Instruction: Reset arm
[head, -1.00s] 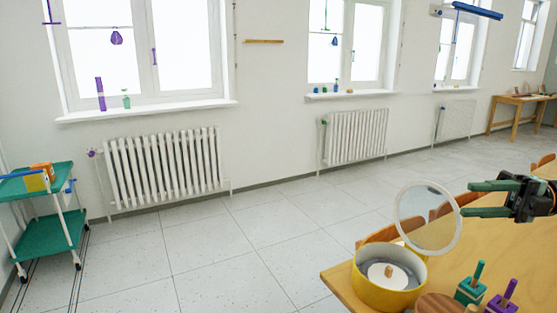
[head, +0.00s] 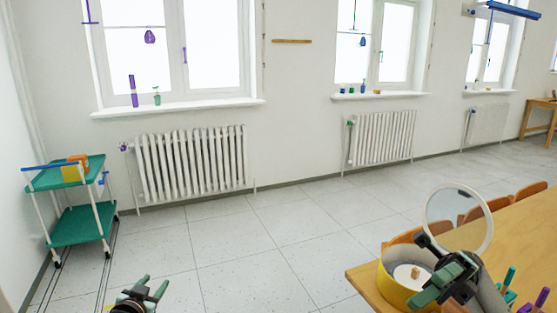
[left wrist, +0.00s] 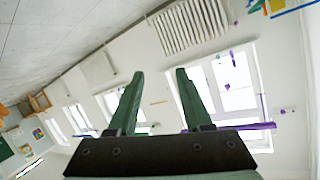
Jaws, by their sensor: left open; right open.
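My left gripper (head: 149,289) is at the bottom left of the head view, over bare floor, with its green fingers apart and nothing between them. The left wrist view shows the same open fingers (left wrist: 158,100) against the wall and windows. My right gripper (head: 432,285) is in front of the yellow round container (head: 394,292) on the wooden table (head: 523,233) and hides part of it. Its green fingers are partly overlapped, and I see nothing held between them. A clear round lid with a white rim (head: 489,222) stands tilted up behind the container.
Green and purple peg pieces (head: 508,279) stand on the table to the right of my right gripper. Chairs (head: 487,207) line the table's far side. A green two-shelf cart (head: 82,224) stands at the left. White radiators (head: 190,162) line the wall. The floor between is clear.

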